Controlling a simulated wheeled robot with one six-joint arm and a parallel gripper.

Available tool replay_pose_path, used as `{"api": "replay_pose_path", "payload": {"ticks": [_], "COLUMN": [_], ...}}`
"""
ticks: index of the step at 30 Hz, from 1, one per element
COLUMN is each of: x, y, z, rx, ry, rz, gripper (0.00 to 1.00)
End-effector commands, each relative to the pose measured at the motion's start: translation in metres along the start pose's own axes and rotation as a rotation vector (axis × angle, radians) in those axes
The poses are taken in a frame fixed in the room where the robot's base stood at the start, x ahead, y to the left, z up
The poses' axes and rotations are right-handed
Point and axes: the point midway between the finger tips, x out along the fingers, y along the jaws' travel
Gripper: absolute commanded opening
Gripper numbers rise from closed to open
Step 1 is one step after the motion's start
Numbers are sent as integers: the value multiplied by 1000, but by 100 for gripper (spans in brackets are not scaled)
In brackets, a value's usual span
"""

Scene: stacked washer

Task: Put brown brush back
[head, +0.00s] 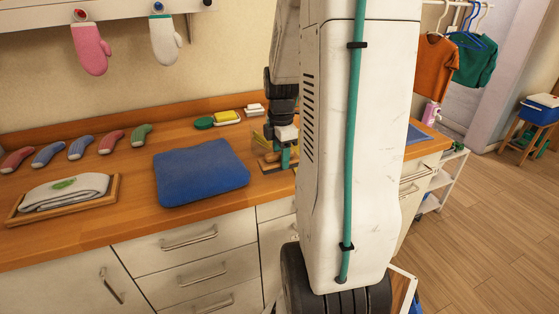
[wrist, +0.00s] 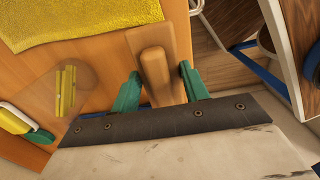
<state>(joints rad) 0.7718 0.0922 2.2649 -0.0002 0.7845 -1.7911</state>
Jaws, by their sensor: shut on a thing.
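The brown brush (wrist: 154,68) shows in the wrist view as a wooden piece with a raised, lighter bar running down between my gripper's green fingers. My gripper (wrist: 160,88) is shut on this bar, one finger on each side. The bar's lower end is hidden by the gripper body. In the head view the brush (head: 271,157) is a small brown shape low over the counter, beside the teal fingers of my gripper (head: 285,156). My arm hides part of that area, and I cannot tell whether the brush touches the surface below.
A yellow cloth (wrist: 80,20) and a yellow sponge (wrist: 12,120) are near the gripper. A blue folded cloth (head: 200,172) lies left on the wooden counter (head: 135,212). Several small socks and a framed tray (head: 113,190) are farther left. The counter edge drops to the floor.

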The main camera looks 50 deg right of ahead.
Motion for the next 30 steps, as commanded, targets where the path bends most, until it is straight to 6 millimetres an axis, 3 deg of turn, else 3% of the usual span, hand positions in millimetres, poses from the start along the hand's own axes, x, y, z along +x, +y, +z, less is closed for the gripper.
{"api": "replay_pose_path", "payload": {"ticks": [6, 15, 27, 28, 30], "x": [2, 36, 42, 41, 41], "y": [21, 21, 21, 21, 21], "z": [11, 10, 10, 10, 10], "rx": [0, -1, -1, -1, -1], "ry": [0, 1, 0, 0, 0], "rz": [0, -2, -1, -1, -1], "gripper": [24, 24, 21, 54, 67]}}
